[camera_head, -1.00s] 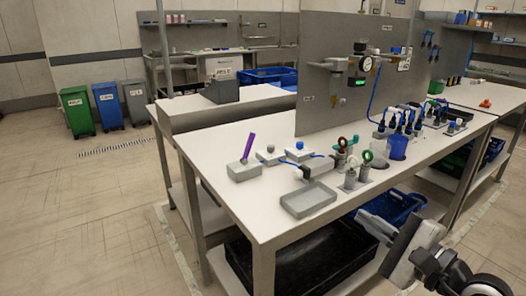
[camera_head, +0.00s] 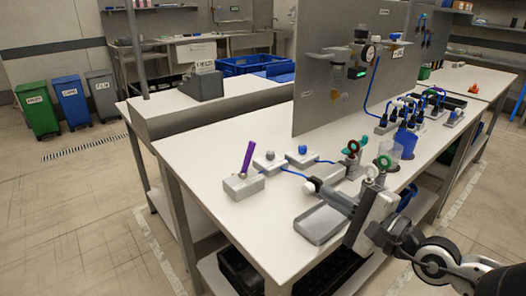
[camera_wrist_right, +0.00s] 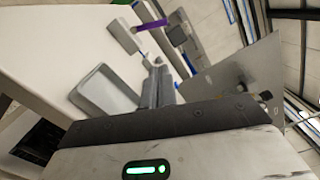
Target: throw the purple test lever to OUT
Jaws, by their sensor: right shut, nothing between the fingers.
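The purple test lever (camera_head: 248,158) stands on a grey block (camera_head: 243,187) near the left end of the white table. It leans slightly to the right at its top. In the right wrist view the lever (camera_wrist_right: 151,25) shows near the top, beyond the fingertips. My right gripper (camera_head: 338,197) is over the table's front part, beside the grey tray, to the right of the lever and well apart from it. Its fingers are together and empty, and they also show in the right wrist view (camera_wrist_right: 158,88). Any OUT marking is too small to read. My left gripper is out of view.
A shallow grey tray (camera_head: 318,224) lies at the table's front edge, close to my right gripper. Two small blocks with a grey knob (camera_head: 270,156) and a blue knob (camera_head: 302,151) stand right of the lever. A grey panel (camera_head: 345,60) rises behind. The table's left end is clear.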

